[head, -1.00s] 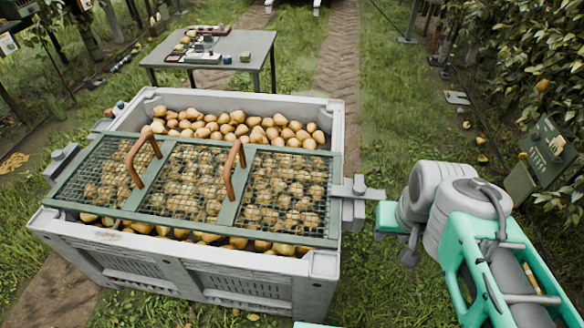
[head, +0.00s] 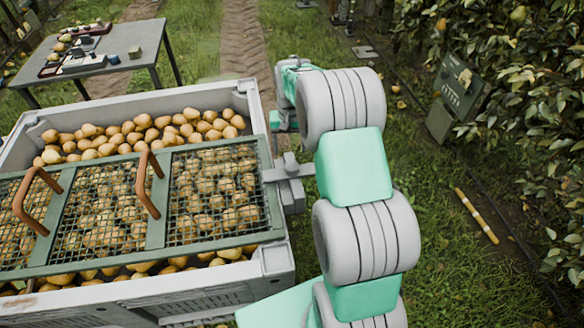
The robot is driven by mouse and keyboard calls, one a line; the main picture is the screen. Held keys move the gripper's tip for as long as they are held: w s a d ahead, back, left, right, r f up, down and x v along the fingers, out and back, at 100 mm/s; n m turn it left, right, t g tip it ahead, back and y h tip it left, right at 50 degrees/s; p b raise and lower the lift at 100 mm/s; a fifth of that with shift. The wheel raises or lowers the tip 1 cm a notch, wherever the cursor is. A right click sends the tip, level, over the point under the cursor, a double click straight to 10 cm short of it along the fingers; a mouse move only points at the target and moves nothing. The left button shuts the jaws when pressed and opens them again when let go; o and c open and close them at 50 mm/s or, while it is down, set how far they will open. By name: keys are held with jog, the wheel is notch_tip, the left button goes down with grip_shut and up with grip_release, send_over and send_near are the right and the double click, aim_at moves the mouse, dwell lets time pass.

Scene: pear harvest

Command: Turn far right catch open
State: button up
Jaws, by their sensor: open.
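A grey catch (head: 290,190) sits on the right wall of the crate. Its flat bar (head: 286,173) lies crosswise from the lid edge outward, with a small upright knob on it. No other catch on the right side shows clearly; my arm covers part of that side. The green-framed mesh lid (head: 155,207) lies over the pears. My gripper (head: 279,121) is beyond this catch, beside the crate's far right wall. Only a little of its teal part shows, and the wrist hides the rest. It is open, with nothing seen between its fingers.
The grey crate (head: 273,262) holds many pears. Two brown handles (head: 148,184) stand up from the lid. A table (head: 128,50) with items is at the back left. Grass is free to the right, with a yellow striped stick (head: 476,216) and a green sign box (head: 459,88).

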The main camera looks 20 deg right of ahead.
aim_at(292, 165)
jog(key=f, duration=0.6)
jog(key=w+d+f, duration=0.1)
jog(key=f, duration=0.3)
jog(key=shift+s, duration=0.1)
jog(key=shift+c, duration=0.5)
grip_shut()
